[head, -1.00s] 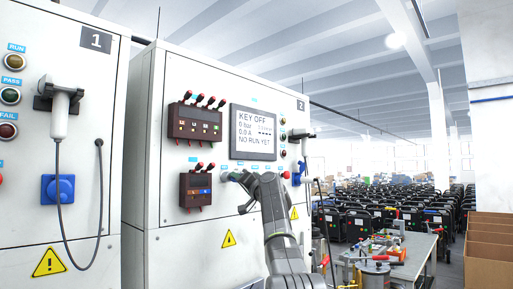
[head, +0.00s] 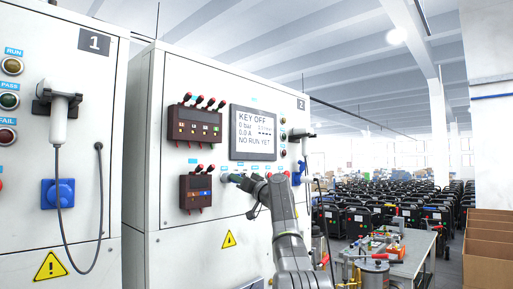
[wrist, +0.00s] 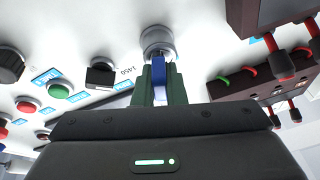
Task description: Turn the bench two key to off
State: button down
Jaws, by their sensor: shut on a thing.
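The bench two cabinet (head: 262,82), marked 2, stands in the middle of the head view. Its screen (head: 253,133) reads KEY OFF on the top line, with 0 bar and 0.0 A below. The key switch (wrist: 157,40) is a round silver barrel on the panel, with a blue key (wrist: 158,70) at it. My gripper (wrist: 159,92) is shut on the blue key, its green fingers on either side. In the head view my gripper (head: 234,178) is at the panel below the screen, and the key is too small to make out.
Red-tipped lever blocks (head: 195,124) sit left of the screen. Green and red buttons (wrist: 60,91) and a black knob (wrist: 9,67) lie close to the key switch. Bench one (head: 80,200) stands at left. A cluttered table (head: 410,255) is at right.

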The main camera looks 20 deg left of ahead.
jog(key=n+p, duration=0.1)
jog(key=n+g+p, duration=0.1)
jog(key=shift+w+r+n+y, duration=0.1)
jog(key=shift+r+n+y, duration=0.2)
jog(key=shift+n, duration=0.1)
jog(key=shift+f+n+g+p, duration=0.2)
jog(key=shift+n+g+p, duration=0.4)
jog(key=shift+n, duration=0.4)
jog(key=c, duration=1.4)
grip_release()
